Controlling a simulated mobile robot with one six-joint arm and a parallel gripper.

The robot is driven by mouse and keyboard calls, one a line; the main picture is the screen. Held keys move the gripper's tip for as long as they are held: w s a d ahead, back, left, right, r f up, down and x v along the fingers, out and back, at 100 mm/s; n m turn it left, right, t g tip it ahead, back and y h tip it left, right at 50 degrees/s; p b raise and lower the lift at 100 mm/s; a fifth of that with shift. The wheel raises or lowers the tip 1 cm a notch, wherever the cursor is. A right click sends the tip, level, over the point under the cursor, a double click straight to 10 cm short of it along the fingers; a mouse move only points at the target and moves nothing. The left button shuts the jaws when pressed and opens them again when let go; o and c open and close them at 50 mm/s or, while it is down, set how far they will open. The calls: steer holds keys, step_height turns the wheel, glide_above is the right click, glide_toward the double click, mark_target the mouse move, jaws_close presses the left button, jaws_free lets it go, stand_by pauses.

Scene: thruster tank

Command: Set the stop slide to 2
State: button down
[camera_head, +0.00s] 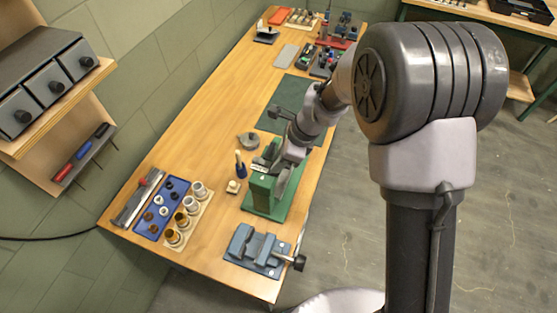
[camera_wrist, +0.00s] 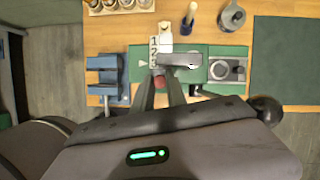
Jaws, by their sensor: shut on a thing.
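The green fixture (camera_head: 265,203) stands near the front of the bench; its green base also shows in the wrist view (camera_wrist: 197,72). A white number strip (camera_wrist: 154,50) reads 1, 2 and a further digit, top to bottom. The white slide (camera_wrist: 166,36) lies beside it. My gripper (camera_wrist: 158,88) is shut on a small red knob (camera_wrist: 158,80) below the strip, which I take as the stop slide's knob. A grey bar crosses just above the fingers, so the slide's exact setting cannot be read. In the head view, my gripper (camera_head: 272,162) is over the fixture.
A blue vise (camera_head: 255,248) stands at the bench's front edge, left of my gripper in the wrist view (camera_wrist: 105,75). A blue-handled tool (camera_head: 239,165) and a round grey part (camera_head: 248,141) stand close by. A blue tray (camera_head: 150,222) and several cups lie left.

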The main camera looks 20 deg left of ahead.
steer(key=shift+d, duration=0.95)
steer(key=c, duration=1.3)
jaws_free()
steer(key=shift+c, duration=0.2)
steer(key=shift+r, duration=0.1)
steer(key=s+p+v, duration=0.1)
steer(key=p+v, duration=0.1)
steer(key=v, duration=1.5)
steer(key=shift+w, duration=0.5)
steer(key=shift+r, duration=0.15)
